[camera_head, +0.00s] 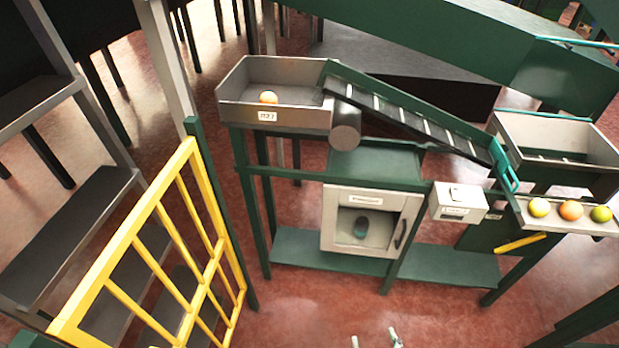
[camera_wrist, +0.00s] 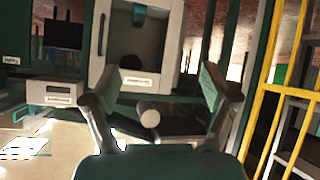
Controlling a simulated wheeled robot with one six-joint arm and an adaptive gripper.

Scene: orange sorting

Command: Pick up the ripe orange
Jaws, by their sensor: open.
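No fruit shows there.
A sloping chute (camera_head: 410,112) runs from the bin to a second grey bin (camera_head: 560,135). Below stand a white cabinet (camera_head: 335,218) and a control box (camera_head: 459,201). A yellow barred frame (camera_head: 150,250) stands at left. The red floor (camera_head: 300,315) before the bench is clear.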

